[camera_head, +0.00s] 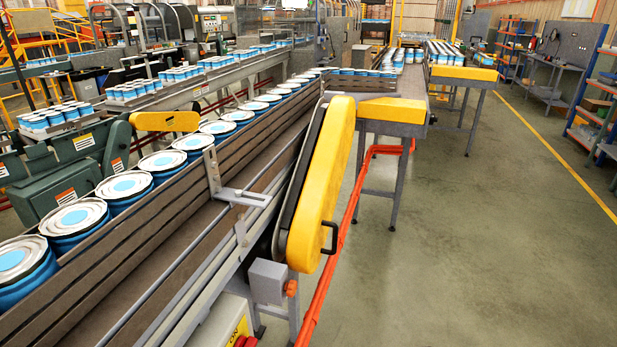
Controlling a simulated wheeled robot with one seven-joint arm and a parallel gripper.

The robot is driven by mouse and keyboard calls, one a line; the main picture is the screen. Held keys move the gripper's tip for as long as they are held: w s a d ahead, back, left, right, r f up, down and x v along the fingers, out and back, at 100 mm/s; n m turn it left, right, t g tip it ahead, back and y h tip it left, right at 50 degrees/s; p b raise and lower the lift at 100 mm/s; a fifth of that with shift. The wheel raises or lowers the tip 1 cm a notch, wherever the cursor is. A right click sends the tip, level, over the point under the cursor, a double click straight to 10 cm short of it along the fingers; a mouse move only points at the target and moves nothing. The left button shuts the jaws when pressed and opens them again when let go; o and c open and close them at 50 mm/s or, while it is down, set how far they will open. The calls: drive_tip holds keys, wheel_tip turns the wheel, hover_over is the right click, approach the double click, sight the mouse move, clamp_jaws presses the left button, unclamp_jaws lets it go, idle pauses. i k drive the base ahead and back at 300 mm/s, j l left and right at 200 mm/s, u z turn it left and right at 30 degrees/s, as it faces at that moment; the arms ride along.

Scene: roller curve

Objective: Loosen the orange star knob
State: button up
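A small orange knob (291,288) sits on the right side of a grey block (267,281), below the lower end of the yellow belt guard. It is small in the picture, and I cannot make out whether its outline is a star. No other orange knob stands out. My gripper is not in view, so I cannot tell its state or its distance from the knob.
A yellow guard (322,185) with a black handle (330,238) rises above the knob. An orange-red rail (340,250) runs just right of it. Blue-and-white cans (164,162) line the conveyor at left. The concrete floor (470,250) at right is clear.

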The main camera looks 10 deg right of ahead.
sight(291, 288)
drive_tip(key=i+l+u, duration=0.15)
drive_tip(key=l+u, duration=0.3)
drive_tip(key=i+l+u, duration=0.1)
drive_tip(key=l+u, duration=0.4)
drive_tip(key=j, duration=0.1)
